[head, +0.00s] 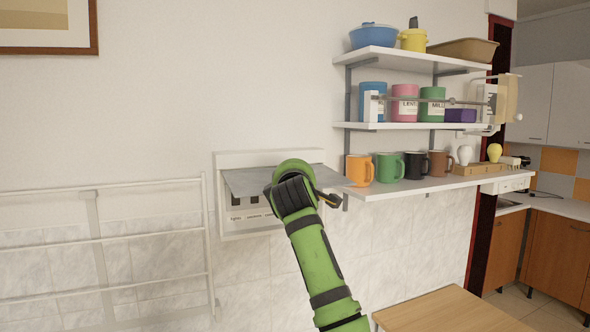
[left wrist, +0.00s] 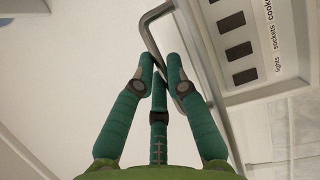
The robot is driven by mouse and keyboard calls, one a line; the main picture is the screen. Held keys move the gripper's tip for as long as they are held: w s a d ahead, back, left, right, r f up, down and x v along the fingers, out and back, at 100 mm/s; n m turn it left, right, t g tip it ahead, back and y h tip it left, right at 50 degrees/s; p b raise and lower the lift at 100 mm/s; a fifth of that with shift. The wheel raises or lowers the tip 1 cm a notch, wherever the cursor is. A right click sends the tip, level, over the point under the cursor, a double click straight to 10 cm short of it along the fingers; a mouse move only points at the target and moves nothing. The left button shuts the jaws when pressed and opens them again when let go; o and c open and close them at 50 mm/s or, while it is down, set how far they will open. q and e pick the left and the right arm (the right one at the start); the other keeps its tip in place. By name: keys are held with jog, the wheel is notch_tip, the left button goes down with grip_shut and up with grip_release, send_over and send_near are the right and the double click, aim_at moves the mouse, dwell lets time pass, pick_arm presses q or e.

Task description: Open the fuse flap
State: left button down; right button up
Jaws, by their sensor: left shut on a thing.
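The fuse box (head: 221,215) is a white frame on the wall. Its grey flap (head: 247,182) is hinged at the top and tilted outward, partly open. Dark fuse switches and a label strip (head: 248,215) show below it. In the left wrist view the dark switches (left wrist: 238,51) and labels "lights", "sockets" show at the upper right. My left gripper (left wrist: 161,68) is shut on a grey bar-like handle (left wrist: 151,36). In the head view my green arm and wrist cover the flap's right part and hide the fingertips. My right gripper is not in view.
A white rail rack (head: 205,240) stands left of the box. A shelf with several mugs (head: 430,186) is close on the right, with more shelves above. A wooden table top (head: 450,312) is at the lower right. Wall above the box is bare.

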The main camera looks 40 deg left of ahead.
pick_arm(q)
jog(key=c, duration=1.6)
grip_release()
jog(key=shift+a+f, duration=0.1)
jog(key=shift+a, duration=0.05)
jog(key=shift+o, duration=0.5)
jog(key=shift+w+a+f, duration=0.1)
jog(key=shift+a, duration=0.1)
jog(key=v, duration=1.2)
